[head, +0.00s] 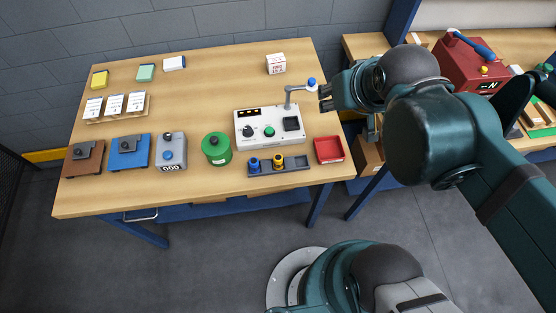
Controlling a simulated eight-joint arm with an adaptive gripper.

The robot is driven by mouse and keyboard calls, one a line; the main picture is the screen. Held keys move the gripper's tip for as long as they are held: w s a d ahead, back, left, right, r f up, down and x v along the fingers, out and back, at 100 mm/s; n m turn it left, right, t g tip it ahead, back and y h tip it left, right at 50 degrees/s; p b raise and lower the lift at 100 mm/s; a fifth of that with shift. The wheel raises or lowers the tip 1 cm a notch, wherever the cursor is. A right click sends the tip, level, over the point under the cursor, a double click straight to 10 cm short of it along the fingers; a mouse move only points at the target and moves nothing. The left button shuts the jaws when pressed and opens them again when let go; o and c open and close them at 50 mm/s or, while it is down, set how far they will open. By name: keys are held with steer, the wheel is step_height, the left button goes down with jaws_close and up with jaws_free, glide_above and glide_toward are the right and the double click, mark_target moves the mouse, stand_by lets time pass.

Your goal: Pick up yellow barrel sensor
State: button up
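The yellow barrel sensor (278,162) stands upright in a dark grey tray (296,166) near the front edge of the wooden table. A blue barrel-shaped piece (254,165) stands to its left in the same tray. My gripper (322,98) is above the table's right side, up and to the right of the yellow sensor and well apart from it. Its dark fingers point left, seem spread, and hold nothing that I can see.
A white control box (257,133) with a blue-tipped bent arm (298,89) stands behind the tray, close to my gripper. A red tray (328,150) lies to the right and a green canister (216,148) to the left. The table's middle (200,100) is clear.

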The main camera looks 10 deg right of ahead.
stand_by(0.3)
steer(key=m+g+p, duration=0.3)
steer(key=m+g, duration=0.4)
steer(key=m, duration=0.9)
glide_above(279, 157)
steer(key=shift+d+f, duration=0.1)
steer(key=shift+f, duration=7.4)
steer(key=shift+m, duration=0.3)
steer(key=shift+f, duration=0.1)
steer(key=shift+f+b, duration=0.3)
steer(key=shift+f, duration=0.95)
steer(key=shift+f, duration=0.1)
